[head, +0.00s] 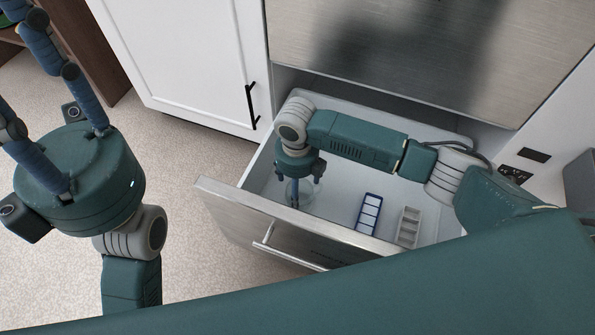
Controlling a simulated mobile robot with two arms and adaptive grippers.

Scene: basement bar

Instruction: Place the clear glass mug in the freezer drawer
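The freezer drawer (335,230) is pulled open below the steel appliance front, with its white inside showing. My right gripper (303,190) reaches down into the left part of the drawer. The clear glass mug (304,198) is at its fingers, low in the drawer and faint against the white. I cannot tell whether the fingers grip the mug or only stand around it, nor whether the mug touches the drawer floor. My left gripper (18,65) is outside the drawer at the far left, fingers spread and empty, pointing to the upper left; its fingertips are partly cut off.
A blue-and-white ice tray (369,213) and a grey tray (408,226) lie in the drawer right of the mug. A white cabinet door (185,60) with a black handle (252,107) is on the left. Speckled floor (205,255) is clear left of the drawer.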

